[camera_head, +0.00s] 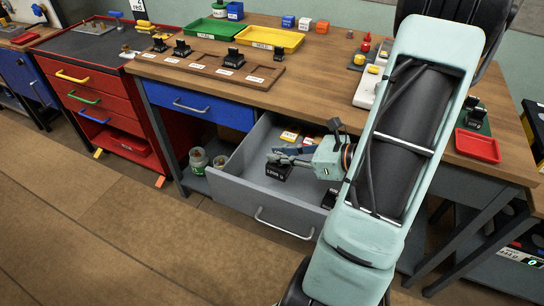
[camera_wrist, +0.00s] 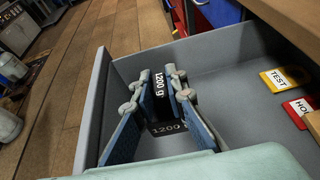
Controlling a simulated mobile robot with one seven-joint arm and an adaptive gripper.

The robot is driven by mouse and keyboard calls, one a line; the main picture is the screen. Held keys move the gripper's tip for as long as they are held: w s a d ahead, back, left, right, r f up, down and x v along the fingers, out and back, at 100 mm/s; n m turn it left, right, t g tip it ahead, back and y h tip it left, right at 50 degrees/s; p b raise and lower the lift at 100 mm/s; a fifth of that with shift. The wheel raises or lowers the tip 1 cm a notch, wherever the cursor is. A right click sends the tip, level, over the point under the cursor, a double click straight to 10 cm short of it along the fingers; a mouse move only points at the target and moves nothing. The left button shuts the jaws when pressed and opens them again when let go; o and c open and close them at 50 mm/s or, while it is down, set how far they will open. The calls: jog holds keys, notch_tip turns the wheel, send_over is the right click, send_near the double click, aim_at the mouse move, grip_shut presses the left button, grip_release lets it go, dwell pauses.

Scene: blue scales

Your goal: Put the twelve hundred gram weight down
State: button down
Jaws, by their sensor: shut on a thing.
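The black twelve hundred gram weight (camera_head: 277,173) is low inside the open grey drawer (camera_head: 235,192). In the wrist view the weight (camera_wrist: 160,84) stands between my gripper's (camera_wrist: 167,92) blue-padded fingers, its "1200 g" label facing the camera. My gripper (camera_head: 283,157) reaches into the drawer from the right and is shut on the weight. The fingers hide part of it. I cannot tell whether its underside touches the drawer floor.
A yellow "TEST" card (camera_wrist: 278,77) and a red-and-white card (camera_wrist: 299,108) lie in the drawer. Above is the wooden bench (camera_head: 330,68) with a rack (camera_head: 215,66) of black weights and a yellow tray (camera_head: 270,39).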

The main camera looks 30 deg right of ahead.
jog(key=s+d+r, duration=0.2)
jog(key=s+r, duration=0.3)
jog(key=s, duration=0.4)
notch_tip(320, 180, up, 6)
jog(key=w+p, duration=0.2)
jog(key=p, duration=0.3)
jog(key=w+a+f+n+g+y+b, duration=0.1)
jog(key=w+a+f+n+b, duration=0.1)
jog(key=w+a, duration=0.6)
jog(key=w+a+f+n+g+y+b, duration=0.1)
jog(key=w+a+f+n+y+b, duration=0.1)
jog(key=w+a, duration=0.6)
jog(key=shift+f+g, duration=0.4)
jog(key=shift+f, duration=0.1)
jog(key=shift+d, duration=0.1)
